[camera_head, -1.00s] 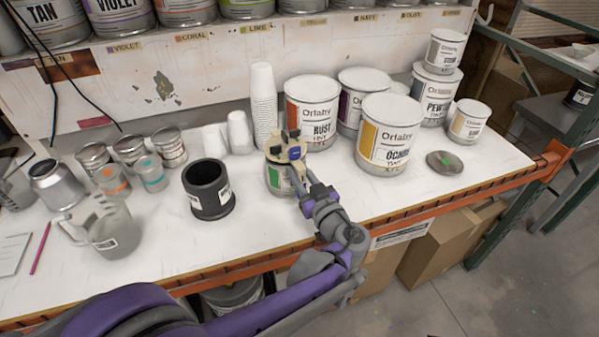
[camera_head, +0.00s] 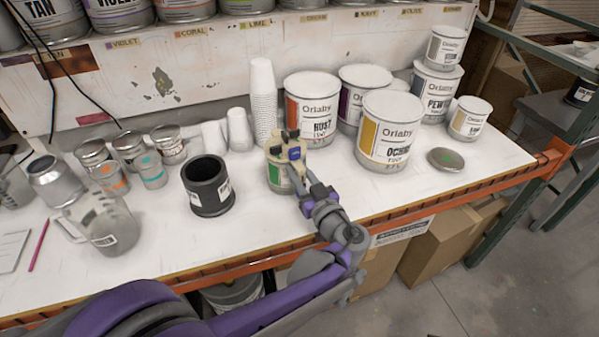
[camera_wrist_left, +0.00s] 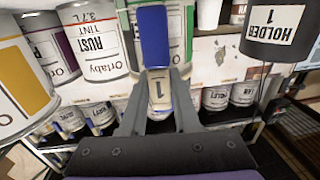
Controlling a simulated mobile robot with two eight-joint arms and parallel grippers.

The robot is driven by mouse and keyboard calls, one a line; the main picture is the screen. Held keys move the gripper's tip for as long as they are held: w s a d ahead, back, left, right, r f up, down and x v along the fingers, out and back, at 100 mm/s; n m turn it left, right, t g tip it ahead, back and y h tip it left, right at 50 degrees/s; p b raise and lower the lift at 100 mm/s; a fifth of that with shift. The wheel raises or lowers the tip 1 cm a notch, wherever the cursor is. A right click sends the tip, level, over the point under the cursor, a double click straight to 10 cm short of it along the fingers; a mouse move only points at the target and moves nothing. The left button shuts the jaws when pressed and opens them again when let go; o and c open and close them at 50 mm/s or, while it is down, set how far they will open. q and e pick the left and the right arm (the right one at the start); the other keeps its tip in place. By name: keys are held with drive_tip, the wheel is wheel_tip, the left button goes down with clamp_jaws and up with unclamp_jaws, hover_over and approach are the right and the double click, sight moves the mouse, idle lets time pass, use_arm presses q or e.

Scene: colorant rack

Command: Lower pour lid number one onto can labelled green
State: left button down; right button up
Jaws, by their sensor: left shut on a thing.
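The can labelled green (camera_head: 277,179) stands upright near the table's front edge, with part of its green label showing. Pour lid number one (camera_head: 277,153), beige with a blue part, is at the can's top. I cannot tell whether it is fully seated or slightly above the rim. My left gripper (camera_head: 301,172) is shut on the lid from the front right. In the left wrist view, the lid's tab marked 1 (camera_wrist_left: 158,92) sits between the fingers, and the green-striped can (camera_wrist_left: 187,28) is partly hidden behind the blue part. My right gripper is not in view.
The black holder (camera_head: 208,186) stands left of the can. White stacked cups (camera_head: 264,95) and the Rust can (camera_head: 312,110) are close behind, with the Ochre can (camera_head: 388,130) to the right. A grey round lid (camera_head: 445,159) lies farther right. The front-left tabletop has bare room.

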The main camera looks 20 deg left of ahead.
use_arm(q)
drive_tip(key=c, duration=0.6)
unclamp_jaws()
drive_tip(key=shift+o, duration=0.2)
drive_tip(key=v, duration=1.1)
drive_tip(key=shift+b, duration=0.35)
